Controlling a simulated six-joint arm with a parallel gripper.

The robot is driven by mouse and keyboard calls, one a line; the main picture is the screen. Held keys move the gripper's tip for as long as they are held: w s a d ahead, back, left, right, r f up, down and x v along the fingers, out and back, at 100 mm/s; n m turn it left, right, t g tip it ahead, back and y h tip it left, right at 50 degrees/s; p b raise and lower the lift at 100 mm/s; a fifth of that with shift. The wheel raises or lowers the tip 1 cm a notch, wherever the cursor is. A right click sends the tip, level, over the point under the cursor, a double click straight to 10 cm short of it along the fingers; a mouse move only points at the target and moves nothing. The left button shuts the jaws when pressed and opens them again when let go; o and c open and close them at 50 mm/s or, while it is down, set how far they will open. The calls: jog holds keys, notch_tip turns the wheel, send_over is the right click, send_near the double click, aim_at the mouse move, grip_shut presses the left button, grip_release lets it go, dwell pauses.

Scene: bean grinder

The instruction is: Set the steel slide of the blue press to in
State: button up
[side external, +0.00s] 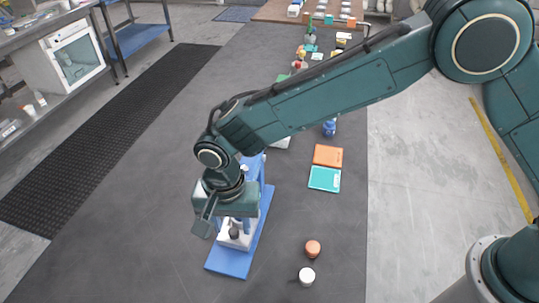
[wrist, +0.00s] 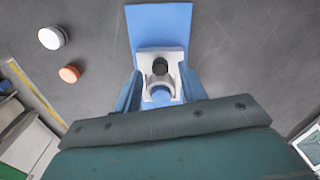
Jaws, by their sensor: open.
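The blue press (side external: 228,262) stands on the dark floor mat, with its long blue base plate toward the camera. Its blue upright part (side external: 256,168) shows behind my wrist. On the base sits a pale grey block, which looks like the steel slide (side external: 246,240), with a dark knob on it. In the wrist view the slide (wrist: 145,58) and the dark knob (wrist: 160,66) lie over the blue plate (wrist: 160,20), with a round blue part below them. My gripper (side external: 224,224) points down over the slide, open. Its far finger is hidden in the side view; contact cannot be told.
An orange cylinder (side external: 313,248) and a white-topped one (side external: 307,276) stand to the right of the press. Orange (side external: 328,156) and teal (side external: 325,179) flat pieces lie farther back. The mat left of the press is clear.

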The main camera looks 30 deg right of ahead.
notch_tip(320, 180, up, 12)
dwell(0.6)
grip_shut()
jog(key=f+n+y, duration=0.1)
jog(key=n, duration=0.9)
jog(key=s+a+f+n+g+y, duration=0.1)
jog(key=n, duration=1)
jog(key=a+f+n+g+y, duration=0.1)
jog(key=f+n, duration=0.1)
jog(key=n, duration=0.8)
jog(key=shift+s+n, duration=0.15)
jog(key=shift+n, duration=0.15)
